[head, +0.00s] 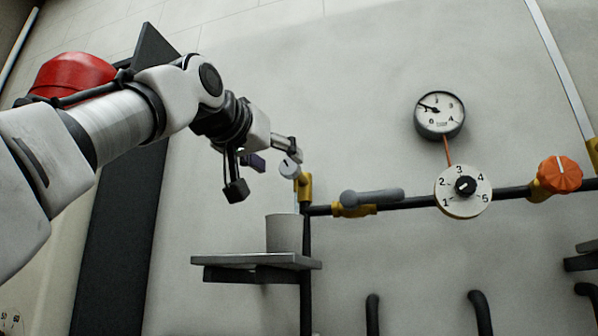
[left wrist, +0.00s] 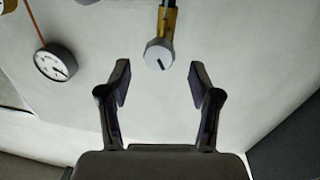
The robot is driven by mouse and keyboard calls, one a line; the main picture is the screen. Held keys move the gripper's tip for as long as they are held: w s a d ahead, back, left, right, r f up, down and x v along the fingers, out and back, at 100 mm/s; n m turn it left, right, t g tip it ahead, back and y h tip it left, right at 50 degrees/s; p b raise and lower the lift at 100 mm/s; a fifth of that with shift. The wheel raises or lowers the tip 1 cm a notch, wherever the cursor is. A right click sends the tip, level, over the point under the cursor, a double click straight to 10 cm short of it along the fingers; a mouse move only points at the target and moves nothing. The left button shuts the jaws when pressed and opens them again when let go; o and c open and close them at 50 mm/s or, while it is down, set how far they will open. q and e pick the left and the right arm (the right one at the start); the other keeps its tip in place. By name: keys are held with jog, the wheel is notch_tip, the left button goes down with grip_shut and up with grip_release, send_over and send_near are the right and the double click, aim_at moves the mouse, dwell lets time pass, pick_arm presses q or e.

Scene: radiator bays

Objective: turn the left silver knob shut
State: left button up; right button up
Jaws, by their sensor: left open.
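The silver knob (head: 289,168) sits on a brass valve (head: 305,186) at the left end of the dark pipe. A short dark mark shows on its face. In the left wrist view the knob (left wrist: 158,54) lies just beyond and between the fingertips. My left gripper (head: 272,156) is open, with its fingers close to the knob in the head view. In the left wrist view the gripper (left wrist: 160,72) is empty, with a finger on each side. I cannot tell if either finger touches the knob. My right gripper is not in view.
A grey cup (head: 285,232) stands on a shelf (head: 240,261) below the knob. Along the pipe to the right are a grey lever (head: 372,196), a numbered dial (head: 463,190) and an orange knob (head: 559,174). A round gauge (head: 440,114) hangs above the dial.

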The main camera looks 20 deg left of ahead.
aim_at(287, 166)
pick_arm(q)
jog(key=shift+w+d+r+p, duration=0.1)
jog(key=shift+w+r+p, duration=0.6)
jog(key=shift+p, duration=0.5)
jog(key=w, duration=0.1)
jog(key=w+f, duration=0.1)
jog(key=w, duration=0.3)
jog(key=shift+d+f, duration=0.3)
jog(key=shift+d, duration=0.1)
jog(key=shift+s+r, duration=0.1)
jog(key=shift+s, duration=0.1)
jog(key=shift+s+a+r, duration=0.15)
jog(key=shift+s, duration=0.25)
jog(key=c, duration=0.4)
jog(key=shift+s, duration=0.15)
jog(key=c, duration=0.7)
jog(key=shift+c, duration=0.2)
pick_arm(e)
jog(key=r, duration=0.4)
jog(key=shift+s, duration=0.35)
